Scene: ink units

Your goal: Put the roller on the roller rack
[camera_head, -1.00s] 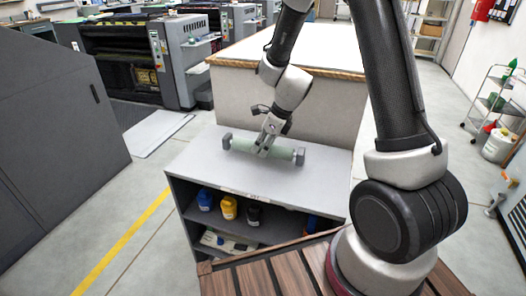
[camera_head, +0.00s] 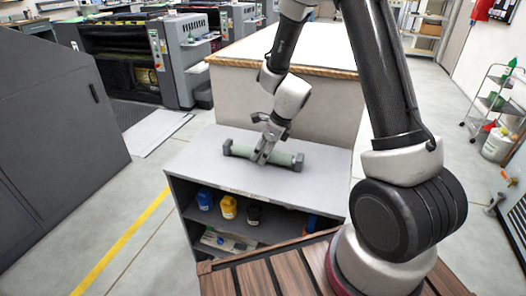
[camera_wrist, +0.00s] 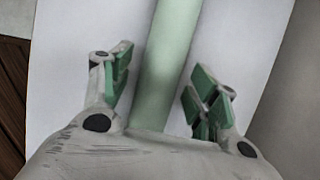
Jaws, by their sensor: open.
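The roller is a pale green cylinder (camera_head: 284,157) with dark grey blocks at its ends. It lies crosswise on the grey top of a low open cabinet (camera_head: 205,165). My gripper (camera_head: 262,156) is over the roller's middle, reaching down from above. In the wrist view the roller (camera_wrist: 167,70) runs between the fingers of my gripper (camera_wrist: 163,85). The green-padded fingers are open, with a gap on each side of the roller. The gripper hides part of the roller's middle. I cannot make out a separate roller rack; whether the end blocks belong to one is unclear.
Blue, yellow and black containers (camera_head: 228,207) stand on the shelf below the top. A pale block with a wood-edged top (camera_head: 285,108) rises directly behind the cabinet. Open floor lies to the left, with a yellow line (camera_head: 120,243). A wire cart (camera_head: 497,100) stands far right.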

